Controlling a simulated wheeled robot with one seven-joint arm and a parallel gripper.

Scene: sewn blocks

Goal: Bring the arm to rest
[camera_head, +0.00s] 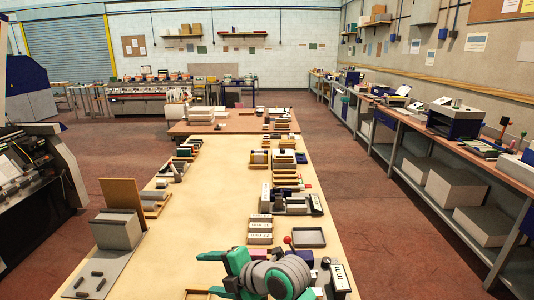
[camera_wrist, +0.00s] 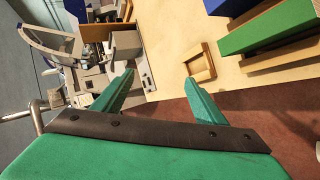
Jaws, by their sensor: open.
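My gripper (camera_wrist: 160,103) shows in the wrist view with its two green fingers spread apart and nothing between them. In the head view my gripper (camera_head: 213,275) is at the bottom middle, over the near end of the long wooden table (camera_head: 205,220). The grey links of my arm show beside it. In the wrist view the table top (camera_wrist: 172,35) lies beyond the fingertips, with its edge and the red floor below it.
Grey blocks (camera_head: 118,230) and an upright brown board stand at the table's left. A black tray (camera_head: 308,238), a red-knobbed item and labelled boxes (camera_head: 260,238) lie near my gripper's right. The table's middle left is clear. In the wrist view a small wooden frame (camera_wrist: 201,64) lies ahead.

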